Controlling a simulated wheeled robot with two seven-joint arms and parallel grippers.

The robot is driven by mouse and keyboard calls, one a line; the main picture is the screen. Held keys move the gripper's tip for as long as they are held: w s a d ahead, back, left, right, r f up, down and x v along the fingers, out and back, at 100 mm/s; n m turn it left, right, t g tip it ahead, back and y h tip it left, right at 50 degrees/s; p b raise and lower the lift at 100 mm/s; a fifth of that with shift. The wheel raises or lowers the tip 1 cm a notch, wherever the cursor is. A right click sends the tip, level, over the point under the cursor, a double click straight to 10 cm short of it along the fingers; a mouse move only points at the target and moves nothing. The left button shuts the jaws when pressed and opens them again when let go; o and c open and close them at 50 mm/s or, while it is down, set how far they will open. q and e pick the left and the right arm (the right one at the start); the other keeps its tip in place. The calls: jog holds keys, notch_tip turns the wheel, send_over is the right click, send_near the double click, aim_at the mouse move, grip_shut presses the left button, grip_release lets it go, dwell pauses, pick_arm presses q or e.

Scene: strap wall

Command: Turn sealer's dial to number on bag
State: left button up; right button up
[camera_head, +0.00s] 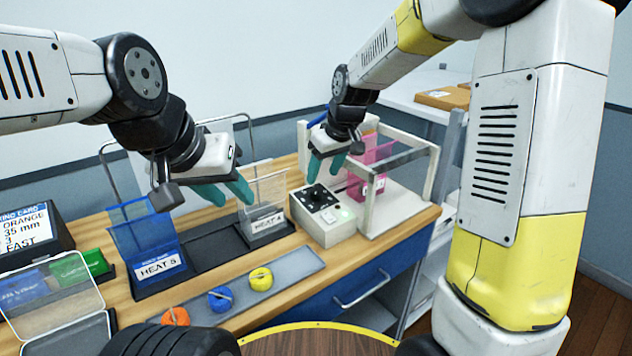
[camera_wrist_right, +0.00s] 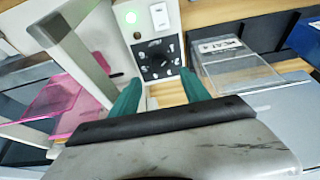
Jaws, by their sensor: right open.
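The sealer (camera_head: 338,228) is a cream box on the bench with a black dial (camera_head: 318,197) on top and a lit green lamp. The dial also shows in the right wrist view (camera_wrist_right: 157,58); its setting is too small to read. A pink bag (camera_head: 380,158) stands at the sealer's right under its frame; its label is unreadable. A blue bag (camera_head: 140,232) is labelled HEAT 5, a clear bag (camera_head: 268,190) HEAT 4. My right gripper (camera_head: 325,166) is open and empty, above the dial and apart from it. My left gripper (camera_head: 227,192) is open and empty near the clear bag.
A cream frame (camera_head: 437,165) surrounds the pink bag. A grey tray (camera_head: 305,262) at the front edge holds orange, blue and yellow rolls. A card display (camera_head: 25,228) and green and blue packs in a clear-lidded box (camera_head: 55,285) stand left.

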aim_at(317, 191)
jog(key=x, duration=0.7)
jog(key=shift+f, duration=0.15)
grip_shut()
